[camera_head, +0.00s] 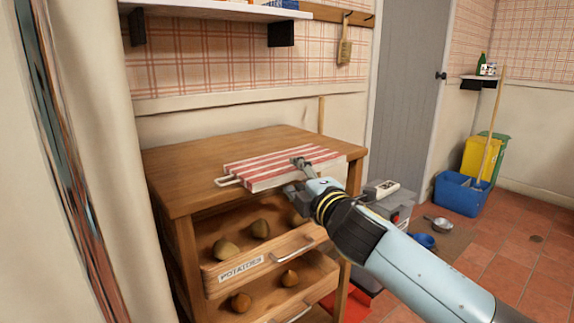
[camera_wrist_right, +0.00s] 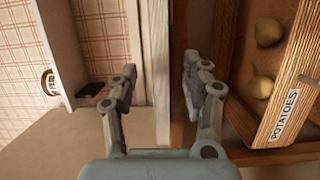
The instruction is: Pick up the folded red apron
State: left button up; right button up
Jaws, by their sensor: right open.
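The folded apron (camera_head: 262,166), with red and white stripes, lies flat on the wooden cabinet top (camera_head: 190,165), at its front edge. A loop-like strap sticks out at its left end. My right gripper (camera_head: 297,176) is at the front edge, one finger above the apron and the other lower, in front of the cabinet. In the right wrist view my right gripper (camera_wrist_right: 158,88) is open, with a pale strip and a brown strip edge-on between its fingers. I cannot tell whether the fingers touch the apron. My left gripper is out of view.
Below the top, open drawers hold potatoes (camera_head: 260,229); the upper drawer front (camera_head: 222,278) juts out, labelled POTATOES. A wall shelf (camera_head: 215,10) hangs above. A grey box-like appliance (camera_head: 392,205) stands to the right. Blue (camera_head: 460,194) and yellow bins stand at the far right.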

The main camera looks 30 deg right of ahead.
jog(key=shift+w+d, duration=0.2)
jog(key=shift+w, duration=0.9)
grip_shut()
jog(key=shift+r, duration=0.1)
